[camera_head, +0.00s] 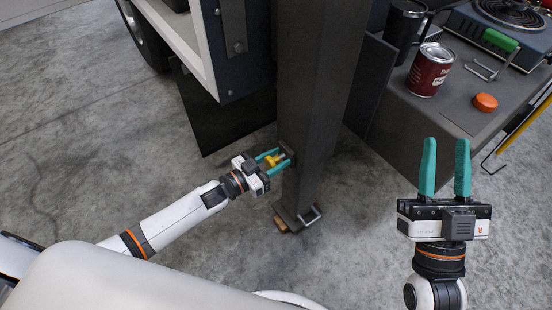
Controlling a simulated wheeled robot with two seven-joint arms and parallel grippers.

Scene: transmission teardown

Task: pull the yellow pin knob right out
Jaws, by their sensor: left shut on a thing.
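The yellow pin knob (271,161) sits at the left side of a dark square post (318,110), low down. My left gripper (275,159) reaches in from the left, with its two teal fingers on either side of the knob, shut on it. The fingertips lie close to the post, and the fingers partly hide the knob. A metal shaft seems to show between the knob and the post, but it is too small to be sure. My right gripper (446,168) is open and empty, its teal fingers pointing up the picture at the right.
A grey bench (412,125) at the right holds a red can (430,70), an orange cap (485,102), a green-handled tool (501,40) and a hot plate (509,12). A metal handle (308,217) is at the post's foot. Bare concrete floor (90,120) lies left.

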